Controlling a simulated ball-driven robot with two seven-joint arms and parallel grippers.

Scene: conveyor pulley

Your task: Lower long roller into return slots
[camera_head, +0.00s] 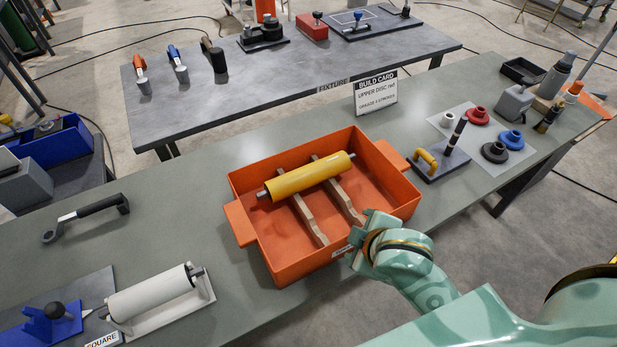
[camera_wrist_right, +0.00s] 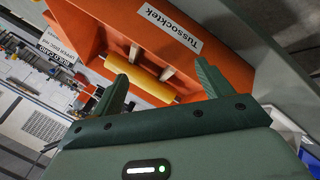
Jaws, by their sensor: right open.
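A long yellow roller (camera_head: 310,177) with metal shaft ends lies across two wooden rails (camera_head: 309,220) inside an orange tray (camera_head: 287,272). The rails' slots are hard to make out. The roller's far-right end is close to the tray's back wall. A white roller (camera_head: 150,293) sits on a white stand (camera_head: 195,308) at the lower left. My right gripper (camera_head: 362,238) is at the tray's near right wall, apart from the yellow roller. In the right wrist view my right gripper (camera_wrist_right: 165,78) is open and empty, with the yellow roller (camera_wrist_right: 140,80) beyond its fingers. My left gripper is not in view.
A black-handled tool (camera_head: 88,217) lies left of the tray. A dark block with a yellow handle (camera_head: 429,160) stands right of it. Colored discs (camera_head: 510,139) sit on a white sheet. A build card (camera_head: 376,93) stands behind. The green-grey table is clear between tray and tool.

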